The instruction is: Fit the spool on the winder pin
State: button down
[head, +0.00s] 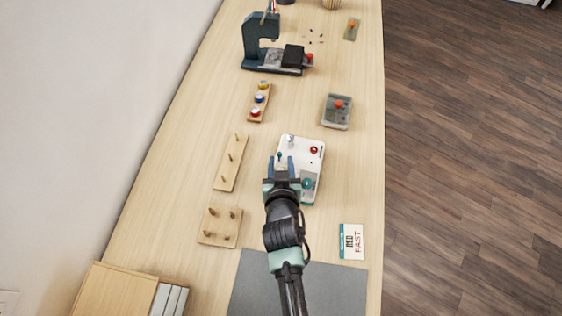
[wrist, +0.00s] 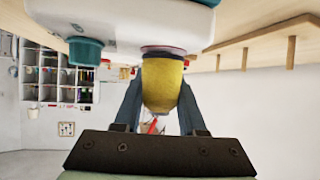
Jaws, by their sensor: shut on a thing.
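The white winder (head: 303,158) stands on the table, with a red knob and a teal knob on its top. My gripper (head: 281,163) is over its left part. In the wrist view, my gripper's two grey-blue fingers are shut on a yellow spool (wrist: 161,84). The spool's far end meets or nearly meets a dark reddish ring by the winder's white body (wrist: 120,28). I cannot tell whether they touch. The winder pin cannot be made out, and my gripper mostly hides the spool in the head view.
A peg board (head: 232,162) and a square peg block (head: 220,226) lie left of the winder. A rack of coloured spools (head: 259,101), a grey box with a red knob (head: 337,112) and a sewing machine (head: 257,45) are farther back. A card (head: 351,241) lies front right.

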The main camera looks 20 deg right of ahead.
jog(key=shift+f, duration=0.15)
jog(key=shift+c, duration=2)
grip_release()
jog(key=shift+s, duration=0.1)
jog(key=v, duration=1.3)
